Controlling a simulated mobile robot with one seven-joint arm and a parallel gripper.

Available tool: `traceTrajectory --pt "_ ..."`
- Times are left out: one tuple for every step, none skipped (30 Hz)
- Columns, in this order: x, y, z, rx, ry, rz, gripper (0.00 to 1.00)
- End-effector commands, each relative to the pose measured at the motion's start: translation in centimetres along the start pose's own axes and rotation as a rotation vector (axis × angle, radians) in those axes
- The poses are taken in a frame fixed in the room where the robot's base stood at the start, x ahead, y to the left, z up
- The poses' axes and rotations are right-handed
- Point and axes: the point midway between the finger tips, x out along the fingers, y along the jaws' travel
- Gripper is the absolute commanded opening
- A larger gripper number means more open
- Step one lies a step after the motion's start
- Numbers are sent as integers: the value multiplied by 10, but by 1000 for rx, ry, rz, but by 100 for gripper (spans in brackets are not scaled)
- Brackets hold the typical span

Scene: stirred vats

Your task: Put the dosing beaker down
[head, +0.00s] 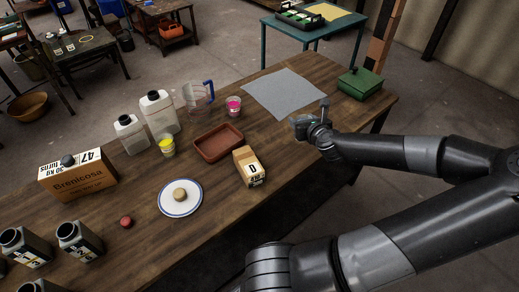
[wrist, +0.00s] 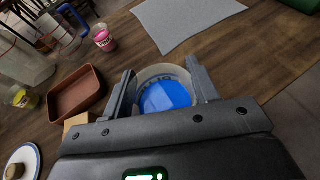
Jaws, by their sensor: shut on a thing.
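The dosing beaker (wrist: 165,96), a pale-rimmed round cup with blue contents, sits between the two fingers of my gripper (wrist: 163,88) in the wrist view. The fingers are shut on its sides. In the head view my gripper (head: 311,119) is over the right part of the wooden table (head: 290,180), near its front edge. There the beaker is mostly hidden or too small to make out. I cannot tell whether its base touches the table.
A grey mat (head: 284,93) lies behind my gripper, and a green box (head: 360,84) stands to the right. A brown tray (head: 217,143), a carton (head: 249,167), a pink-filled cup (head: 234,107) and a blue-handled jug (head: 197,98) stand left. Bare wood lies between the carton and gripper.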

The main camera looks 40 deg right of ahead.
Motion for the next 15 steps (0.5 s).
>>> traceTrajectory --pt "0 4 -1 -7 -5 40 27" --pt "0 8 -2 -20 -5 69 27" --pt "0 14 -3 -37 -5 112 27" --pt "-1 19 -3 -51 -6 146 27" --pt "-2 24 -4 -66 -7 183 27" --pt "-4 31 -4 -89 -7 233 27" --pt "-5 36 -4 -106 -7 269 27" --pt "-7 40 -3 -122 -7 305 27" --pt "-10 46 -3 -143 -6 351 27" --pt "-13 50 -2 -159 -6 387 27" --pt "-16 55 -1 -174 -6 421 27" --pt "-20 60 0 -195 -5 468 27" --pt "-23 64 1 -209 -5 502 27" --pt "-26 68 2 -225 -4 538 27" --pt "-31 73 4 -244 -4 584 27"
